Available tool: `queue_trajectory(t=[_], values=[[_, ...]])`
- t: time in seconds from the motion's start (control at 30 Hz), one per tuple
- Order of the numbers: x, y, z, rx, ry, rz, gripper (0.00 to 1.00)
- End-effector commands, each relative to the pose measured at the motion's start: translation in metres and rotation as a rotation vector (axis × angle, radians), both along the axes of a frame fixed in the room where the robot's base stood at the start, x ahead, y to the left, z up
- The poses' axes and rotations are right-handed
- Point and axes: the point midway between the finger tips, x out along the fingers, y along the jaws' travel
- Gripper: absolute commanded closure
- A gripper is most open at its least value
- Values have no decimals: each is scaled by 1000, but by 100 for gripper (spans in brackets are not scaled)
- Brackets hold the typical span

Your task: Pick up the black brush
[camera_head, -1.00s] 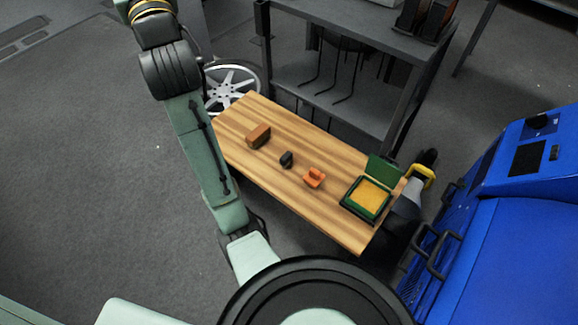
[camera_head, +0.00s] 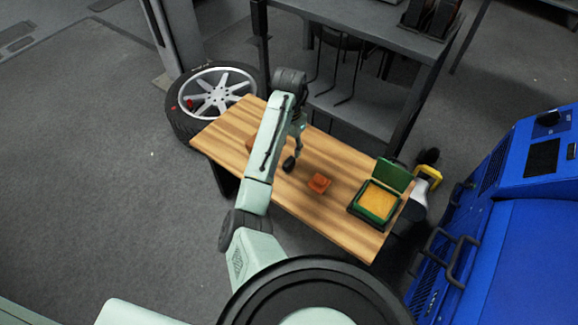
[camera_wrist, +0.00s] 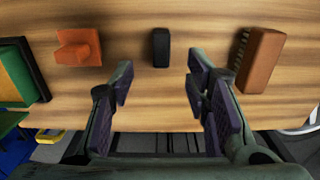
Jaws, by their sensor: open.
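The small black block-shaped thing (camera_head: 289,164), which may be the black brush, lies on the wooden table. In the wrist view this black thing (camera_wrist: 161,47) lies beyond the fingertips, roughly centred between them; no bristles show on it. My gripper (camera_wrist: 162,84) is open and empty, with its two fingers apart. In the head view my gripper (camera_head: 297,146) hangs over the table close to the black thing; their exact gap cannot be told.
An orange-brown brush with dark bristles (camera_wrist: 259,60) lies to the right in the wrist view. An orange block-like piece (camera_head: 319,183) and an open green case (camera_head: 395,176) lie on the table (camera_head: 340,228). A shelf (camera_head: 345,100) stands behind; a wheel (camera_head: 215,95) lies left.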

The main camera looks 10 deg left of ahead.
Motion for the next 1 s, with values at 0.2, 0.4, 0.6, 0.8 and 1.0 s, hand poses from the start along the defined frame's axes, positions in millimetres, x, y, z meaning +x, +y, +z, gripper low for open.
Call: queue_trajectory(t=[0.2, 0.4, 0.6, 0.8, 1.0], values=[[1, -1, -36, -2, -4, 0, 57], [0, 0, -47, -2, -3, 3, 57], [1, 1, -76, -2, -1, 3, 57], [1, 1, -90, 0, -5, 2, 57], [1, 1, -90, 0, -5, 2, 58]])
